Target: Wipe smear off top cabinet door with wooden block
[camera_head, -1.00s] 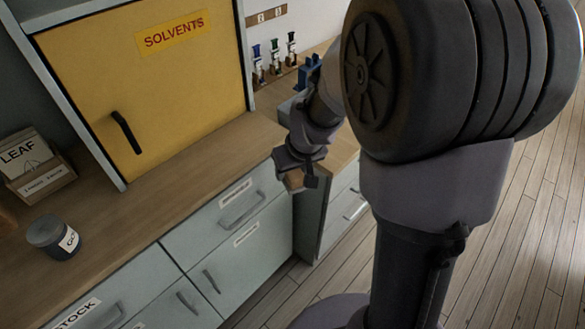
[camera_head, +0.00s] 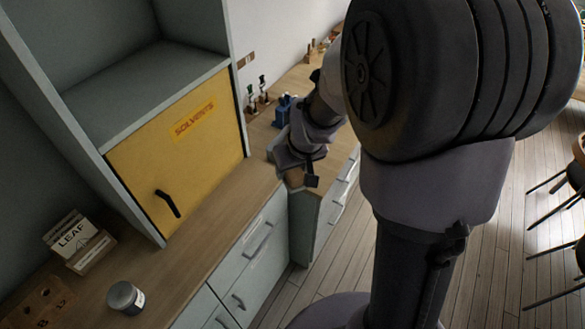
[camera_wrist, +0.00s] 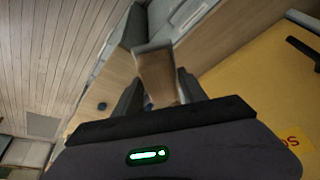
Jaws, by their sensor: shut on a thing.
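The yellow cabinet door (camera_head: 196,158) marked SOLVENTS is shut, at left of centre in the head view, with a black handle (camera_head: 167,203). Part of it shows at the right edge of the wrist view (camera_wrist: 275,85). I cannot make out a smear on it. My gripper (camera_head: 299,179) is right of the door, over the counter's front edge. It is shut on the wooden block (camera_wrist: 157,76), which sticks out between the fingers in the wrist view. The block is clear of the door. In the head view my gripper hides most of the block.
A wooden counter (camera_head: 170,285) runs below the door. On it stand a lidded jar (camera_head: 126,297), a LEAF card box (camera_head: 77,243) and a wooden holder (camera_head: 38,303). Small bottles (camera_head: 256,98) and a blue item (camera_head: 283,112) are behind my arm. An open shelf (camera_head: 150,83) is above the door.

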